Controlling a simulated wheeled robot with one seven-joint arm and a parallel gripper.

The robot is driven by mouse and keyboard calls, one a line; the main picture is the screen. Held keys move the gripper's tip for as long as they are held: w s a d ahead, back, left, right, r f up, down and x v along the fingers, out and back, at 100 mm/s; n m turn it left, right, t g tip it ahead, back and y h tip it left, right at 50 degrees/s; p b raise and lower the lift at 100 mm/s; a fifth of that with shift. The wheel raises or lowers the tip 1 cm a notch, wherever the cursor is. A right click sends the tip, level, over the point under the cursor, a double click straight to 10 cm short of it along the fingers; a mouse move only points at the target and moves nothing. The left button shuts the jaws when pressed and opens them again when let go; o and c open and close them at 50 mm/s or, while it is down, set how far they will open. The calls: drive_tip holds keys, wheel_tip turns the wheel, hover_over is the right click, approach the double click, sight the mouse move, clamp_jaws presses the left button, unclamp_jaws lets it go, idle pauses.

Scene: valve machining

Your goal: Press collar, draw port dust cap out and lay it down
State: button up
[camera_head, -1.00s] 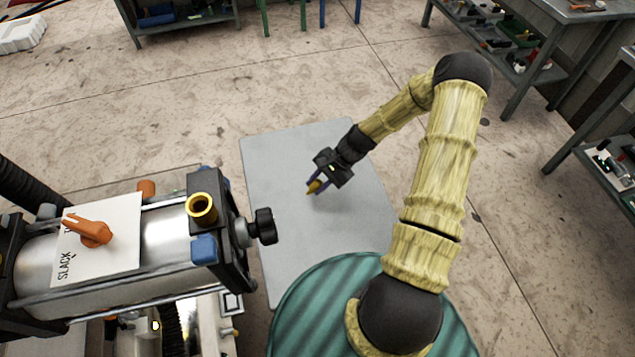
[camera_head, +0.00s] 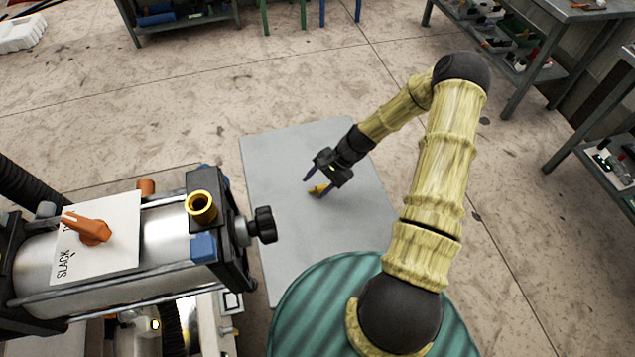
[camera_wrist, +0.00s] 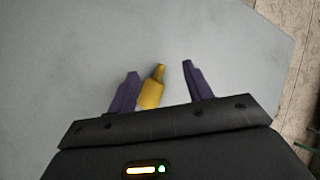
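The dust cap (camera_head: 319,189) is a small yellow piece with a narrow tip. It lies on or just above the grey table top. It also shows in the wrist view (camera_wrist: 152,88), between my fingers and nearer the left one. My gripper (camera_head: 318,186) is open around it, with a clear gap to the right finger; touch with the left finger I cannot tell. The wrist view shows both purple fingers of my gripper (camera_wrist: 160,75) spread apart. The brass port collar (camera_head: 202,206) stands on top of the cylinder's end block, with a dark open bore.
The grey table top (camera_head: 285,250) is otherwise bare. At the left is the steel cylinder (camera_head: 165,250) with an orange lever (camera_head: 88,228) on a plate reading SLACK and a black knob (camera_head: 263,225) sticking out toward the table. Shelves with parts stand farther off.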

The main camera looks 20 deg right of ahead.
drive_tip(key=v, duration=1.7)
drive_tip(key=shift+r, duration=0.15)
idle(0.7)
drive_tip(key=s+a+r+n+t+h+p, duration=0.1)
drive_tip(key=s+a+r+n+h+p, duration=0.2)
drive_tip(key=s+a+r+n, duration=0.2)
drive_tip(key=s+a+r+n+t+h+p, duration=0.1)
drive_tip(key=s+a+r+n+h+p, duration=0.2)
drive_tip(key=s+r, duration=0.6)
wheel_tip(320, 180, up, 4)
drive_tip(key=a+n+h, duration=0.1)
drive_tip(key=a+n, duration=0.1)
drive_tip(key=shift+s+n+t, duration=0.15)
drive_tip(key=shift+n+t, duration=0.15)
drive_tip(key=shift+n, duration=0.1)
drive_tip(key=shift+r, duration=0.1)
